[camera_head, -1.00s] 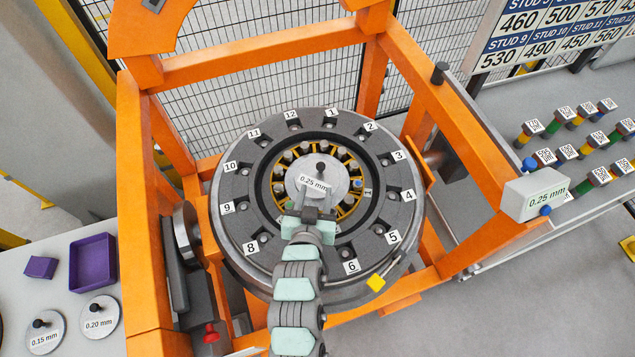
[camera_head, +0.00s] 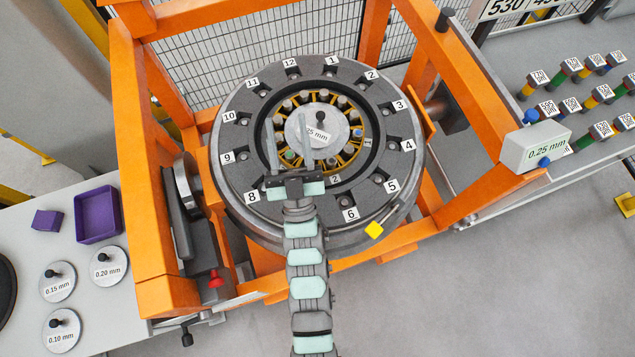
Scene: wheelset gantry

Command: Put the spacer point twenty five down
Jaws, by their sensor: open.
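The 0.25 mm spacer (camera_head: 304,128), a pale round disc with a black knob (camera_head: 320,116), lies in the centre of the wheel (camera_head: 235,176), inside the yellow ring of studs. Its label is partly covered by a finger of my gripper. My gripper (camera_head: 287,142) is open and empty. Its two fingers point up the picture, over the lower left part of the spacer and the ring. The knob is outside the fingers, up and to the right. I cannot tell how high the fingers are above the disc.
An orange frame (camera_head: 148,190) surrounds the wheel. On the left table lie the 0.15 mm (camera_head: 57,289), 0.20 mm (camera_head: 109,272) and 0.10 mm (camera_head: 62,338) spacers, a purple tray (camera_head: 77,217) and a purple block (camera_head: 46,221).

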